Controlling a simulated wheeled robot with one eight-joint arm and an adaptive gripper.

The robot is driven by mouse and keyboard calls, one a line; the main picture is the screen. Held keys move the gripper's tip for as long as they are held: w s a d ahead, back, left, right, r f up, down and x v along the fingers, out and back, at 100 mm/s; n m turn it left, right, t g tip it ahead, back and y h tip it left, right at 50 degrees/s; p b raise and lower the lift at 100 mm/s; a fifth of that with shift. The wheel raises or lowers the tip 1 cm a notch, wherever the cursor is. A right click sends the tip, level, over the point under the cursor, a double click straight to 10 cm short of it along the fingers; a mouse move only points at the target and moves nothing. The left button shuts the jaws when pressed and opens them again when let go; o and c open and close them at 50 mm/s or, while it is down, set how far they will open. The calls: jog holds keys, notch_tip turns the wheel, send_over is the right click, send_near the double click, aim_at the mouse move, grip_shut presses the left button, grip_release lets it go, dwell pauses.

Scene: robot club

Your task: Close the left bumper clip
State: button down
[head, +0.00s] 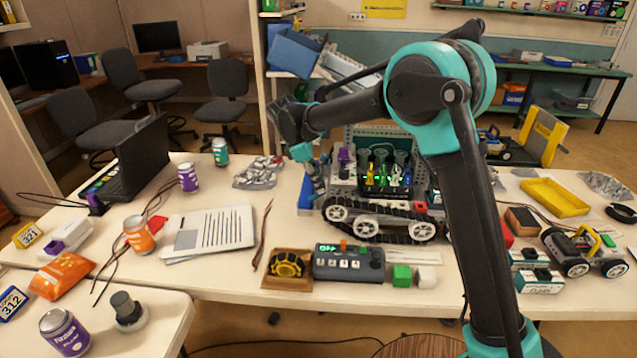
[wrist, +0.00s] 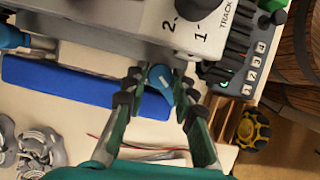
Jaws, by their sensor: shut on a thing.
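The tracked robot (head: 378,205) stands on the table, with a long blue bumper (head: 305,199) at its left end. The bumper also shows in the wrist view (wrist: 75,92) as a long blue bar. A small blue clip (wrist: 159,79) sits at the edge of the robot's grey body, between my fingertips. My gripper (wrist: 155,95) is shut on this clip, one finger on each side. In the head view my gripper (head: 315,180) reaches down at the robot's left end, and the clip cannot be made out there.
Crumpled foil (head: 258,172) and papers (head: 210,230) lie to the left. A wooden barrel (wrist: 300,60) shows in the wrist view.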

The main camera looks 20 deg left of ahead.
jog(key=m, duration=0.2)
jog(key=m+g, duration=0.2)
jog(key=m, duration=0.1)
jog(key=shift+w+m, duration=0.25)
jog(key=shift+m, duration=0.05)
jog(key=shift+m+g, duration=0.9)
jog(key=shift+m, duration=1)
jog(key=shift+m+y, duration=0.3)
jog(key=shift+y, duration=0.1)
jog(key=shift+w, duration=0.1)
jog(key=c, duration=1.2)
grip_release()
